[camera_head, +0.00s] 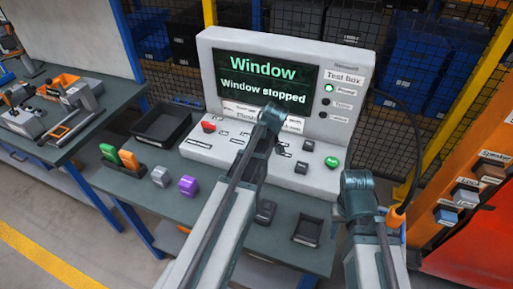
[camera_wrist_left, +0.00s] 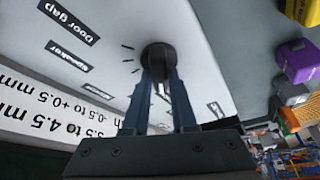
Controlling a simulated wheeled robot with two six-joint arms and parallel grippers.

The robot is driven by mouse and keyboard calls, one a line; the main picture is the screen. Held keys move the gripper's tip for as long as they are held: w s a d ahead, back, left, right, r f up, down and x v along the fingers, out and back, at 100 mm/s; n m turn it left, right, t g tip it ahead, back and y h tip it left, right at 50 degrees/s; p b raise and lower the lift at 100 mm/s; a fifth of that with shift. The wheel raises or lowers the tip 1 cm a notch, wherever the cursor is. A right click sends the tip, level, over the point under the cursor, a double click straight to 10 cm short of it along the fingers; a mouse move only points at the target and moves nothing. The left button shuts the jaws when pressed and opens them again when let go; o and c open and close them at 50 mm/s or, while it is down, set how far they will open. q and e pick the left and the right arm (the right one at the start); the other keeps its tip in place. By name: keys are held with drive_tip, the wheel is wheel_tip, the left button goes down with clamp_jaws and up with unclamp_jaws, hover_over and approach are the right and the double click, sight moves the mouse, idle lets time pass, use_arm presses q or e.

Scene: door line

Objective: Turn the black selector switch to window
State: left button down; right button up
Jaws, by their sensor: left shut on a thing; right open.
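The black selector switch (camera_wrist_left: 158,56) is a round knob on the light panel of the test box (camera_head: 205,50). In the left wrist view, my left gripper (camera_wrist_left: 160,78) is shut on the knob, its two fingers on either side. In the head view the knob is hidden behind my left arm. Labels around the knob include "Door gap" (camera_wrist_left: 69,20) and "Speaker" (camera_wrist_left: 69,56); I cannot tell which mark it points to. The screen (camera_head: 262,80) reads "Window" and "Window stopped". My right gripper (camera_head: 357,197) is open, low at the right of the test box.
The panel carries a red button (camera_head: 209,127) and a green button (camera_head: 332,162). A black tray (camera_head: 160,125), a grey block (camera_head: 160,176) and a purple block (camera_head: 188,186) are on the bench at left. A cable with an orange end (camera_head: 396,218) hangs near my right arm.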

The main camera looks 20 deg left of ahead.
idle(0.4)
use_arm(q)
drive_tip(key=c, duration=0.7)
unclamp_jaws()
drive_tip(key=p+v, duration=1.2)
drive_tip(key=v, duration=0.1)
drive_tip(key=shift+d+r+p, duration=0.2)
drive_tip(key=shift+r+p, duration=0.15)
use_arm(e)
wheel_tip(320, 180, up, 13)
drive_tip(key=shift+f, duration=0.15)
